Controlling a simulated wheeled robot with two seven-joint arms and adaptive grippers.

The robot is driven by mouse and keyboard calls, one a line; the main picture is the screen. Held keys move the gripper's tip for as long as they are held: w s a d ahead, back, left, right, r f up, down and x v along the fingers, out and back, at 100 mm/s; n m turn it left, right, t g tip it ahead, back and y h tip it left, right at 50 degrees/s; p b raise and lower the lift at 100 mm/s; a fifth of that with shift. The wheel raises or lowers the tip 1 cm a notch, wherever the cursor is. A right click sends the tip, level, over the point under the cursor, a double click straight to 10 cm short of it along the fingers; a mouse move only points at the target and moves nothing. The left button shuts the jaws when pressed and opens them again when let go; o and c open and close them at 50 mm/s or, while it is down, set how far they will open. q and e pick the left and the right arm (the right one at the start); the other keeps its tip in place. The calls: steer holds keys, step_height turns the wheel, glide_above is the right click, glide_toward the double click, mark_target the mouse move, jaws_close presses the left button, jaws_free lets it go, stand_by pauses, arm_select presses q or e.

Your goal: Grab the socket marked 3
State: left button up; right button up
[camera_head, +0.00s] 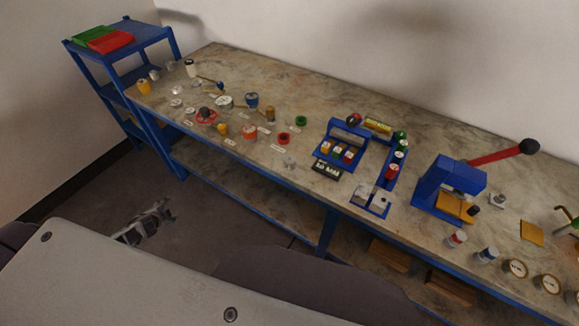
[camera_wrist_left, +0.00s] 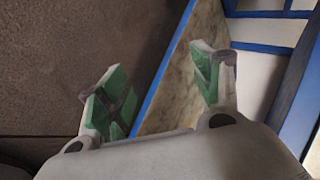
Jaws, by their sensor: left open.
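No number 3 can be read on anything, so I cannot tell which piece is the socket marked 3. Small coloured pieces stand in a blue holder (camera_head: 347,136) at the middle of the bench. Red, dark and green round pieces (camera_head: 391,172) line a blue rail beside it. A dark tray (camera_head: 327,169) with several pale pieces lies in front of the holder. My left gripper (camera_head: 146,224) is open and empty, low over the floor in front of the bench and well apart from these pieces. Its green-padded fingers (camera_wrist_left: 160,85) show spread in the left wrist view. My right gripper is not seen.
The long bench (camera_head: 310,103) carries valves, flanges and labels at left. A blue press (camera_head: 450,186) with a red lever stands at right. A blue shelf (camera_head: 128,42) with red and green bins stands far left. The bench's blue edge (camera_wrist_left: 165,75) lies beyond my left fingers.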

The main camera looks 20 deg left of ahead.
arm_select(q)
steer(key=w+d+r+m+t+h+b, duration=0.1)
steer(key=w+d+r+m+t+h, duration=0.15)
steer(key=w+d+r+m, duration=0.6)
steer(key=w+d+r+m+t+h+b, duration=0.1)
steer(key=w+d+r+m+t+h, duration=0.15)
steer(key=w+d+r, duration=0.5)
steer(key=w+d+r+m+h, duration=0.2)
steer(key=d+r+m+h, duration=0.3)
steer(key=d+r+m, duration=0.5)
steer(key=s+d+r+m+g+h, duration=0.1)
steer(key=s+d+r+m+h, duration=0.1)
steer(key=d+m, duration=0.5)
steer(key=s+d+r+m+g+h, duration=0.1)
steer(key=s+d+r+m+g, duration=0.1)
steer(key=d+m, duration=0.5)
steer(key=shift+s+d+r+g+h, duration=0.35)
steer(key=shift+s+d+r, duration=0.2)
steer(key=shift+s+r, duration=0.35)
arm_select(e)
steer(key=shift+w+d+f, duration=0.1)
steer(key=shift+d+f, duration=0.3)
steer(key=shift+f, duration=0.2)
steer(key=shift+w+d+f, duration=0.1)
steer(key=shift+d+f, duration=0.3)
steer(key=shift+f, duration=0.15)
arm_select(q)
steer(key=shift+w+d, duration=0.15)
steer(key=shift+w, duration=0.15)
